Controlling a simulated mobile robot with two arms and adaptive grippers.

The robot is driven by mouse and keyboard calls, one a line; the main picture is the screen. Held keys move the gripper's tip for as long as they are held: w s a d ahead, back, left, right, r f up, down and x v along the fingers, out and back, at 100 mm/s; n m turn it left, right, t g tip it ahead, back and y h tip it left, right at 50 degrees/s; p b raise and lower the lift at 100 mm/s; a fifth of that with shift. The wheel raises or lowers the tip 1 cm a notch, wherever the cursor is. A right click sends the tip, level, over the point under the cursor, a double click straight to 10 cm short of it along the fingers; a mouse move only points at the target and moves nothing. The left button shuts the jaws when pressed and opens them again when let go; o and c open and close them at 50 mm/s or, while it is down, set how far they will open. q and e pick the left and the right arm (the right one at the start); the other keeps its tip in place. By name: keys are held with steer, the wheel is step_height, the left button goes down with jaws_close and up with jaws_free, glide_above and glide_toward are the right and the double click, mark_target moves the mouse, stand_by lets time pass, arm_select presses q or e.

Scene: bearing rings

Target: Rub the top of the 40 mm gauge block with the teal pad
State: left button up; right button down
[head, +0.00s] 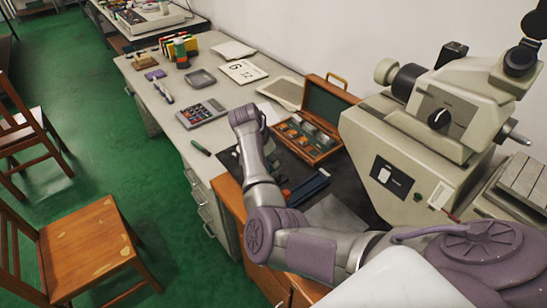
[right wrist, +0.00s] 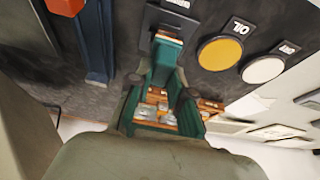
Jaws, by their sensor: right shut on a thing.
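My right gripper (right wrist: 159,80) is shut on the teal pad (right wrist: 163,62) in the right wrist view. The pad stands between the two fingers, with a brownish edge at its far end. In the head view my right arm reaches over the bench, and its wrist hides the fingers and pad. An open wooden case (head: 326,100) with a green lining holds several metal gauge blocks (head: 309,129). Blocks in the case also show beyond the fingers in the right wrist view (right wrist: 168,119). I cannot tell which is the 40 mm block. My left gripper is not in view.
A yellow disc (right wrist: 220,53) marked OIL and a white disc (right wrist: 263,69) lie on the dark mat beside the pad. A dark blue holder (head: 308,188) lies near the case. A large grey measuring instrument (head: 432,120) stands right. A calculator (head: 201,113) lies left.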

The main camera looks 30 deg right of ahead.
steer(key=shift+d, duration=0.1)
stand_by(0.3)
steer(key=shift+d, duration=0.7)
steer(key=shift+a+p, duration=0.35)
steer(key=shift+a, duration=0.05)
steer(key=shift+r+p, duration=2.35)
steer(key=shift+r, duration=0.2)
steer(key=shift+w, duration=0.1)
